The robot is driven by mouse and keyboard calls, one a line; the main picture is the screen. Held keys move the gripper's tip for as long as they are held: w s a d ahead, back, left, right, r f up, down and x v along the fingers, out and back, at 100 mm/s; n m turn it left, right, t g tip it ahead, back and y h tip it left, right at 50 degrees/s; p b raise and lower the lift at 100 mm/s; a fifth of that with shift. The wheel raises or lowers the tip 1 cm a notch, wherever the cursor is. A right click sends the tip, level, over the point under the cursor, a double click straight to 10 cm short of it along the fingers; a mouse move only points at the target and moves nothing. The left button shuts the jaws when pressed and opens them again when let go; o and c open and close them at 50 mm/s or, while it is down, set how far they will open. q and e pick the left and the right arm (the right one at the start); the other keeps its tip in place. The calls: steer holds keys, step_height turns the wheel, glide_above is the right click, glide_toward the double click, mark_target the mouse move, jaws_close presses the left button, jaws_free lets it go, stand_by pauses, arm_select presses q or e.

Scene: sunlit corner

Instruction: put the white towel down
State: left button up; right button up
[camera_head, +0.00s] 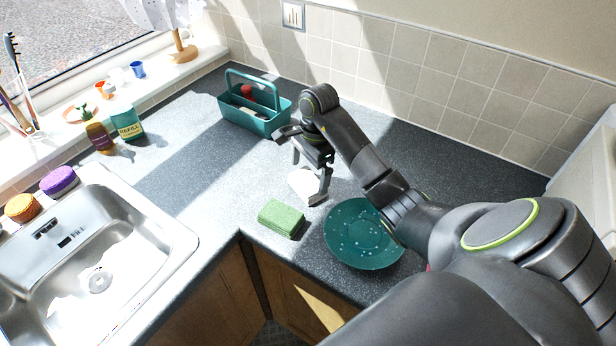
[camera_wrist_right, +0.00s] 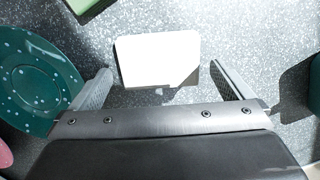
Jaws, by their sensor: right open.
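The white towel (camera_head: 303,186) is a small, flat, pale block on the dark speckled worktop, left of the green plate. It is partly hidden by my right gripper (camera_head: 309,177) in the head view. In the right wrist view, the towel (camera_wrist_right: 157,58) shows whole, with dark shadow along its edges. My right gripper (camera_wrist_right: 160,72) is open, with a fingertip to either side of the towel and gaps between. No grip on it shows. My left gripper is not in view.
A dark green speckled plate (camera_head: 362,236) and a green sponge (camera_head: 281,219) lie close by. A teal caddy (camera_head: 256,117) stands behind. The steel sink (camera_head: 90,255) is at left, with bottles (camera_head: 127,122) beyond. Worktop between caddy and sink is clear.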

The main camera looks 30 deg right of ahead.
mark_target(312, 178)
step_height(312, 178, up, 9)
steer(key=d+p, duration=0.1)
steer(key=p, duration=0.6)
steer(key=shift+p, duration=0.35)
